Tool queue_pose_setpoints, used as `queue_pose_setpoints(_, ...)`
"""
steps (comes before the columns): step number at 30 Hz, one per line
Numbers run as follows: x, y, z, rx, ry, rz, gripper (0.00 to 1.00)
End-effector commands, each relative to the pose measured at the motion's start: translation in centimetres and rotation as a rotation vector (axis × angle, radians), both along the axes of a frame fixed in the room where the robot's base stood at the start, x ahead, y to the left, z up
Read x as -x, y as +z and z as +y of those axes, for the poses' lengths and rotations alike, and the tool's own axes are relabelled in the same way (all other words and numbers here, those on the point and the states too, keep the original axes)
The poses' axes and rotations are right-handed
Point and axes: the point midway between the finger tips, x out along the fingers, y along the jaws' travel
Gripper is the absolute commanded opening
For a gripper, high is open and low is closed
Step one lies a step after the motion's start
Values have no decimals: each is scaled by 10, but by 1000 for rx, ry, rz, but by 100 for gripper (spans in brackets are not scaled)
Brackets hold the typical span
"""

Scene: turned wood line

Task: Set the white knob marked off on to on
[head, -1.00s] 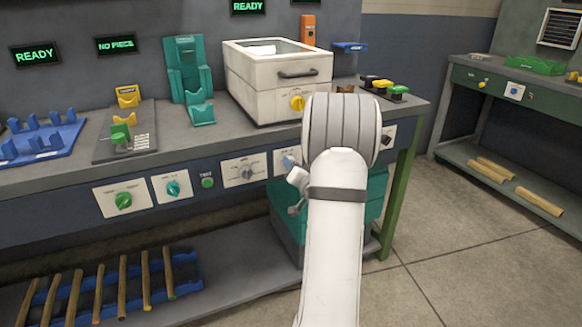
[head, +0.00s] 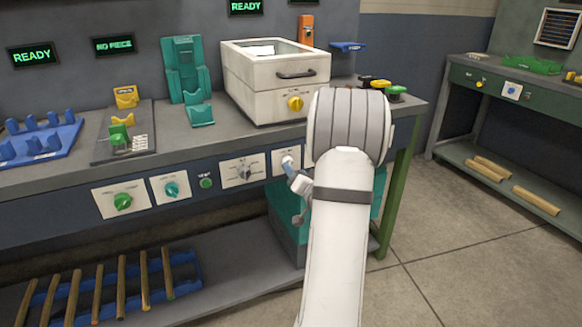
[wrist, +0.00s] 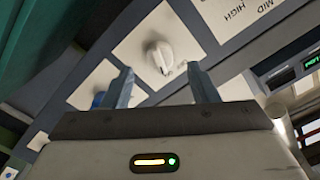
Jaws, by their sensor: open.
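The white knob (wrist: 159,56) sits on a white plate (wrist: 138,45) on the bench's front panel. In the wrist view it lies just beyond and between the fingertips of my gripper (wrist: 161,70), which is open and empty. I cannot tell whether either finger touches it. Its off and on marks are not readable, so its setting is unclear. In the head view the white knob (head: 287,160) shows small beside my arm, with my gripper's bluish finger (head: 290,169) right below it.
A blue knob (wrist: 98,100) is on the neighbouring plate. On the other side is a plate with MID and HIGH marks; the head view shows its grey knob (head: 244,172). A white box with a yellow knob (head: 295,103) stands on the bench above. My arm hides the panel's right part.

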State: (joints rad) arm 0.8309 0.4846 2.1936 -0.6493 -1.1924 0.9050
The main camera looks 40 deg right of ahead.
Motion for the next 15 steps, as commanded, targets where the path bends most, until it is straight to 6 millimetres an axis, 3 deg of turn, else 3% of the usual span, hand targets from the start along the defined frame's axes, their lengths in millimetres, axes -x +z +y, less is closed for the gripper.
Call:
queue_pose_setpoints(6,29,1,7,-1,0,0,54)
queue_pose_setpoints(15,36,0,9,0,1,-1,54)
